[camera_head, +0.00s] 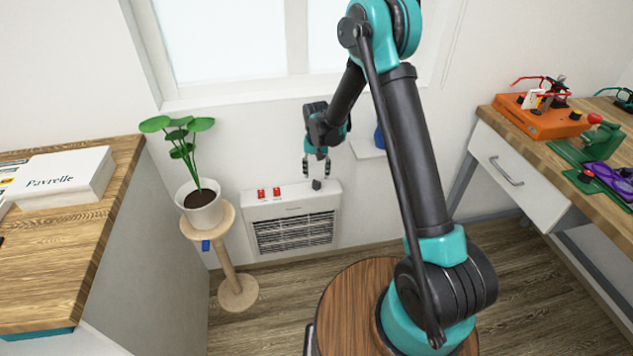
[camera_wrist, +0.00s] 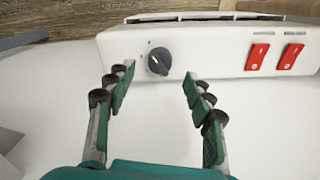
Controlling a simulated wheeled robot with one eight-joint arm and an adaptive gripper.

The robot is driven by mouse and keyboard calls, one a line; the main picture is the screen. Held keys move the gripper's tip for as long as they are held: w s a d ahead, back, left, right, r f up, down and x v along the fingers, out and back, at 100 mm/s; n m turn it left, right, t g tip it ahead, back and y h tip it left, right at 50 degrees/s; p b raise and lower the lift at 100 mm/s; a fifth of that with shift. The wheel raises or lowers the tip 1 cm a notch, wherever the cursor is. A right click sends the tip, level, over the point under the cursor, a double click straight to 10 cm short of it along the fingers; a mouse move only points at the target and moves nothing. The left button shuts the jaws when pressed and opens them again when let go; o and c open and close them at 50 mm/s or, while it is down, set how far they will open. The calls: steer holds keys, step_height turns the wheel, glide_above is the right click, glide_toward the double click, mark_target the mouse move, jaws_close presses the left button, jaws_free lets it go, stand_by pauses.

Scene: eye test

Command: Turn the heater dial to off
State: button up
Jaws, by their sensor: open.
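The white heater (camera_head: 290,208) is on the wall below the window, with a dark grille on its front. Its dark grey dial (camera_head: 316,184) is at the right end of its top face. In the wrist view the dial (camera_wrist: 159,61) sits between and beyond my open fingertips, with small marks around it too small to read. My gripper (camera_head: 316,168) is open and empty, just above the dial and apart from it. In the wrist view my gripper (camera_wrist: 155,80) has one finger on each side, with green pads.
Two red switches (camera_wrist: 274,57) are on the heater's top face, away from the dial. A potted plant (camera_head: 203,210) stands on a wooden stand left of the heater. A small white shelf (camera_head: 367,149) is on the wall at right. Wooden-topped counters flank both sides.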

mark_target(316, 181)
steer(key=shift+f, duration=2.35)
steer(key=shift+c, duration=0.5)
steer(key=c, duration=1.1)
steer(key=shift+o, duration=0.2)
